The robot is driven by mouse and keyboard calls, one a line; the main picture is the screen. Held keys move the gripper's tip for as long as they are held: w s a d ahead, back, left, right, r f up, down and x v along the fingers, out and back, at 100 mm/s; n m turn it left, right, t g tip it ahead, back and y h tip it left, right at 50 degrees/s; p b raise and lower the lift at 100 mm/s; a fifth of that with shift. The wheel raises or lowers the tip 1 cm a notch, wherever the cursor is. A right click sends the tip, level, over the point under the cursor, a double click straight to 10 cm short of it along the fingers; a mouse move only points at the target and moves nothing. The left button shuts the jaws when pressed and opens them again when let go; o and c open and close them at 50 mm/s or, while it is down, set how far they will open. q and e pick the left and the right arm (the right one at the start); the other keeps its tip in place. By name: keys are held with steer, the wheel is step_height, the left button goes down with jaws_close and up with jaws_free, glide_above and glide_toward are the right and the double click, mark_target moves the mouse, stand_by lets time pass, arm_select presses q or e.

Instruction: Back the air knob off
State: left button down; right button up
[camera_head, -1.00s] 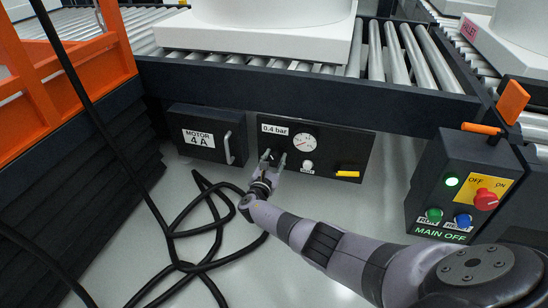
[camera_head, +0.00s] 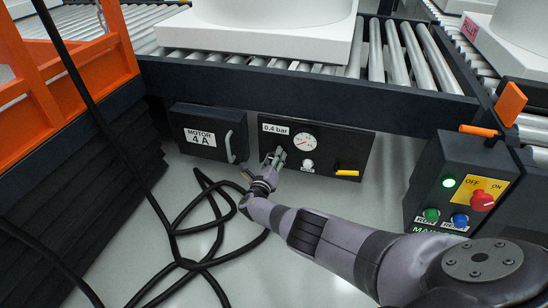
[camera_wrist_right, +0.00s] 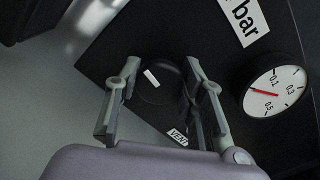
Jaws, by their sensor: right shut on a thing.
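The air panel (camera_head: 330,150) is a black box under the conveyor with a "0.4 bar" label and a round dial gauge (camera_head: 304,142). The black air knob (camera_wrist_right: 160,84), with a white mark line, sits on the panel beside a "VENT" label (camera_wrist_right: 177,137). My right gripper (camera_head: 276,157) is at the panel's left part, its fingers shut on either side of the knob. In the head view the fingers mostly hide the knob. In the wrist view the gauge (camera_wrist_right: 276,92) shows a red needle pointing left. My left gripper is not in view.
A "MOTOR 4 A" box (camera_head: 208,131) with a handle stands left of the panel. A yellow lever (camera_head: 347,173) and a pale button (camera_head: 308,164) are on the panel. A control box (camera_head: 463,180) stands right. Black hoses (camera_head: 200,225) lie on the floor.

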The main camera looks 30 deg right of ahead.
steer(key=shift+n, duration=2.3)
steer(key=o, duration=1.1)
steer(key=shift+o, duration=0.2)
steer(key=shift+f, duration=0.1)
steer(key=v, duration=1.2)
